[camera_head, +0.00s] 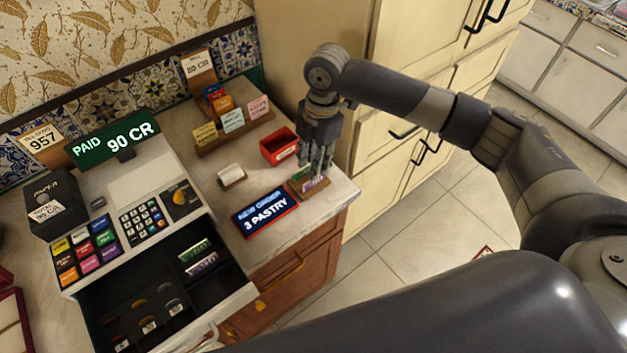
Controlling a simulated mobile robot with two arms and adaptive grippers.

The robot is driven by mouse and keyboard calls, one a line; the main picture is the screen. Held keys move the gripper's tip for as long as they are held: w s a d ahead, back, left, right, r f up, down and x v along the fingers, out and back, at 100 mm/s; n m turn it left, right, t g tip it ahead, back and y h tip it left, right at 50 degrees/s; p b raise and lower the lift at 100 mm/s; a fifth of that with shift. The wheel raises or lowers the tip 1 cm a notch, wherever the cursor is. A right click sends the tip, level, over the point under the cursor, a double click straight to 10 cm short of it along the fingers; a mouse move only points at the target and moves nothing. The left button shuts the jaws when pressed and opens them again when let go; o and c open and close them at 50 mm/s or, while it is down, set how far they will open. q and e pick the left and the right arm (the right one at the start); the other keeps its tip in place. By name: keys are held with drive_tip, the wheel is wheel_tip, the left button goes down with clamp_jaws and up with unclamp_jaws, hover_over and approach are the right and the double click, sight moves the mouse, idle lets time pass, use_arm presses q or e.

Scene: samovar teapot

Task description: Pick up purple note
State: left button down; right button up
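My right gripper (317,168) points down at the right end of the counter, its fingertips directly over a small wooden tray (297,189). A purple note (315,184) lies in that tray, partly hidden by the fingers, with a bit of green beside it. The fingers look close together; I cannot tell whether they touch or grip the note. Another purple note (202,266) lies in the open till drawer (238,292), just below a green note (194,251). My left gripper is not in view.
A red open box (279,147) stands just left of my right gripper. A "3 PASTRY" sign (265,214) lies in front. A wooden card rack (236,137) stands behind. The cash register (145,215) fills the left. The counter's right edge is close to the gripper.

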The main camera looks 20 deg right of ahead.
sight(310, 184)
wheel_tip(310, 184, down, 5)
drive_tip(key=shift+s+r+p, duration=0.1)
drive_tip(key=shift+p, duration=0.9)
drive_tip(key=shift+f, duration=0.55)
drive_tip(key=shift+c, duration=0.2)
clamp_jaws()
